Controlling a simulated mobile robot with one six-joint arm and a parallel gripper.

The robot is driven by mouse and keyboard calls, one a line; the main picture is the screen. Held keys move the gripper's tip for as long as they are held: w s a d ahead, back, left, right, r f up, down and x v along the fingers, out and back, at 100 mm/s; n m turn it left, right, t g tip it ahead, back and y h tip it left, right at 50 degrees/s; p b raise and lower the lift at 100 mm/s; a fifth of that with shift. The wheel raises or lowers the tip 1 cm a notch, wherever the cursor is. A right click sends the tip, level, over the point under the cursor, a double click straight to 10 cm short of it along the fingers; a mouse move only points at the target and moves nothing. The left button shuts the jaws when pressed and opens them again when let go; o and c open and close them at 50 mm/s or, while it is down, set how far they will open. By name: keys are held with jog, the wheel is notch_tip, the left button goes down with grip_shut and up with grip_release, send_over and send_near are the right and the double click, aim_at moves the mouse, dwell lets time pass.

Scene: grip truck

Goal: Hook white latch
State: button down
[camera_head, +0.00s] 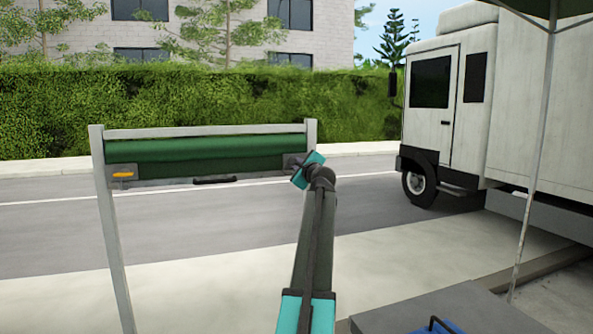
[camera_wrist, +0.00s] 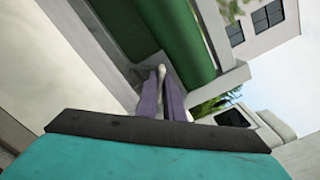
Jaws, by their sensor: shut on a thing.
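The white latch (camera_wrist: 161,72) shows in the wrist view as a small pale piece between the two purple-grey fingers of my gripper (camera_wrist: 164,92). It sits at the end of the green roll, close to the frame post. My gripper is shut on it. In the head view my gripper (camera_head: 299,166) is at the right end of the roll, against the grey bracket (camera_head: 289,160), and it hides the latch there. Whether the latch is hooked cannot be told.
A rolled green cover (camera_head: 205,150) hangs in a pale metal frame (camera_head: 112,250), with a yellow latch (camera_head: 122,175) at its left end and a black handle (camera_head: 214,180) below. A white truck (camera_head: 437,110) stands at right on the road. A thin pole (camera_head: 535,160) rises in front of it.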

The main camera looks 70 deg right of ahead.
jog(key=shift+f+n+b, duration=0.15)
jog(key=shift+n+b, duration=1.3)
jog(key=shift+n, duration=0.5)
jog(key=shift+f+n+b, duration=0.15)
jog(key=shift+n+b, duration=1.3)
jog(key=shift+n, duration=0.5)
jog(key=c, duration=1.9)
grip_release()
jog(key=shift+o, duration=0.2)
jog(key=shift+a, duration=0.1)
jog(key=b+v, duration=0.1)
jog(key=v, duration=1.2)
jog(key=shift+s+a, duration=0.25)
jog(key=shift+w+r, duration=0.1)
